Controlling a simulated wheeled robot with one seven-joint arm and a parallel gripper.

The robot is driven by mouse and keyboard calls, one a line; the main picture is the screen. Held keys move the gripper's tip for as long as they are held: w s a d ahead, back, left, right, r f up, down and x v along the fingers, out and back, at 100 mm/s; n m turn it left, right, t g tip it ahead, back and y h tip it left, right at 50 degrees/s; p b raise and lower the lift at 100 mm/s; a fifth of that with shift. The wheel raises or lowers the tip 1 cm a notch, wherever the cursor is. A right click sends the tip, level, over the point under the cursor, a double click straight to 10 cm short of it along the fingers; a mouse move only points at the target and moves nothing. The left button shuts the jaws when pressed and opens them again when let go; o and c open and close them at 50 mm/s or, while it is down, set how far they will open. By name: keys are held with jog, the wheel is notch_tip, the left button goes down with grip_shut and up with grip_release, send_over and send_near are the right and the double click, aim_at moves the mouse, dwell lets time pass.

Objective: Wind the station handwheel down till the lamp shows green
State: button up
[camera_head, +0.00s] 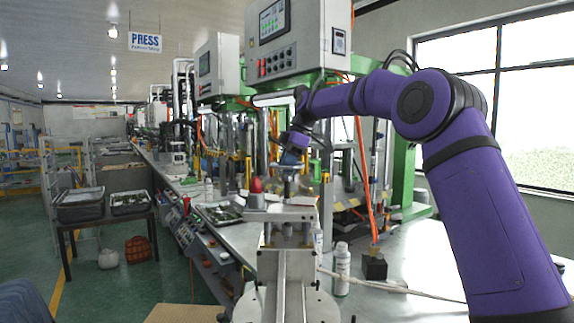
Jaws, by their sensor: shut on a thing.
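My purple arm reaches in from the right, and my gripper (289,163) points down over the metal station in the middle of the view. It is shut on the handwheel (287,171) at the top of the station. The wheel is small here and partly hidden by the gripper, so I cannot make out its rim or which part is held. A dome lamp (256,185) stands on a grey box just left of the wheel. The lamp shows red.
The station stands at the near end of a long steel bench (425,262). A tray (220,213) lies to the left. Tall green-framed presses with control boxes (285,36) rise behind.

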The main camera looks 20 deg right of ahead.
jog(key=n+g, duration=0.1)
jog(key=n, duration=0.2)
jog(key=n+g, duration=0.1)
jog(key=n, duration=0.2)
jog(key=shift+f+n+g+h, duration=0.2)
jog(key=shift+n+g+h, duration=0.1)
jog(key=n+g, duration=0.1)
jog(key=n, duration=0.2)
jog(key=n+h, duration=0.1)
jog(key=n, duration=0.1)
jog(key=shift+n+g+h, duration=0.3)
jog(key=shift+n+g, duration=0.1)
jog(key=o, duration=0.7)
jog(key=shift+c, duration=0.2)
jog(key=shift+r, duration=0.1)
